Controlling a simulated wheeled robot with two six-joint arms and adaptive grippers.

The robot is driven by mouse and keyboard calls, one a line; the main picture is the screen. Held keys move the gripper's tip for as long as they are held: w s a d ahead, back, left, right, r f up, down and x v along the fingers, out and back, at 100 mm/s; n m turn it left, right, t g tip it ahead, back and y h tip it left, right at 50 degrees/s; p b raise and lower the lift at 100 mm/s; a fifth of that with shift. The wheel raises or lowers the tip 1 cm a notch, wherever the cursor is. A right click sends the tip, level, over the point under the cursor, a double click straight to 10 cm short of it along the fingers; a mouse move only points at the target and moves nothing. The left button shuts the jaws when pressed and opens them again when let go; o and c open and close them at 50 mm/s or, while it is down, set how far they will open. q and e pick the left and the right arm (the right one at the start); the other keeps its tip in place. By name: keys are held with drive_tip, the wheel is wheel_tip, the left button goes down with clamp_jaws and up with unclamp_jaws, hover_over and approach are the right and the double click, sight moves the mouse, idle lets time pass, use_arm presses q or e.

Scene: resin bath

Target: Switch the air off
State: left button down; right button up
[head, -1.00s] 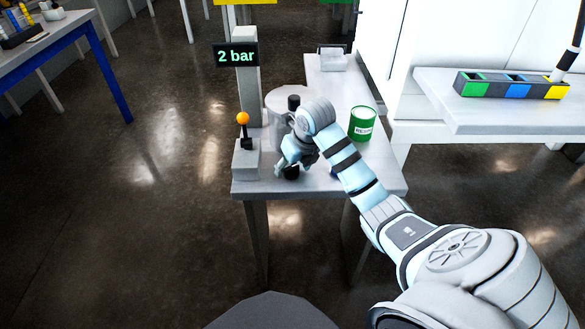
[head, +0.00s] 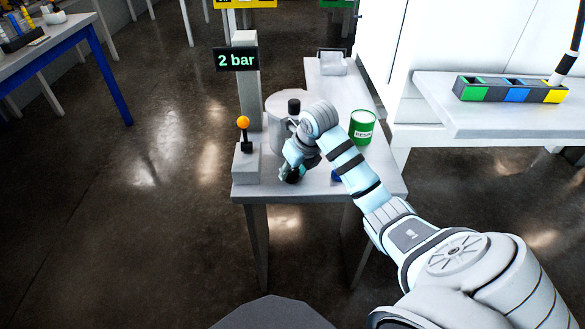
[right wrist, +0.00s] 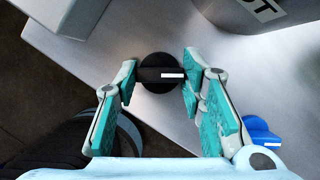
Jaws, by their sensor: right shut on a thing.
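A round black knob (right wrist: 160,73) with a white mark sits near the front edge of the grey table (head: 260,188). My right gripper (head: 291,174) is at it; in the right wrist view the gripper (right wrist: 160,85) has its teal fingers on either side of the knob, shut on it. The knob's white mark lies level across that picture. In the head view the fingers mostly hide the knob. A display (head: 236,59) on a grey post reads "2 bar". A lever with an orange ball (head: 243,122) stands upright on a grey box. My left gripper is not in view.
A grey pot (head: 280,108) stands behind my gripper. A green resin can (head: 362,127) stands to its right. A small blue part (right wrist: 262,130) is to the right of the fingers. A side table (head: 490,118) holds a coloured tray (head: 487,92). Open floor lies left.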

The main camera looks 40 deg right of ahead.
drive_tip(key=n+y, duration=0.1)
drive_tip(key=n, duration=0.2)
drive_tip(key=shift+d, duration=0.1)
drive_tip(key=n+y, duration=0.1)
drive_tip(key=n, duration=0.2)
drive_tip(key=shift+d+n+y, duration=0.1)
drive_tip(key=shift+n+y, duration=0.2)
drive_tip(key=n+g+y+b, duration=0.1)
drive_tip(key=n, duration=0.2)
drive_tip(key=shift+w, duration=0.1)
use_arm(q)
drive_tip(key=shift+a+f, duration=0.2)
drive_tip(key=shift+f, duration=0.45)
use_arm(e)
drive_tip(key=shift+n+g, duration=0.3)
drive_tip(key=shift+n, duration=0.3)
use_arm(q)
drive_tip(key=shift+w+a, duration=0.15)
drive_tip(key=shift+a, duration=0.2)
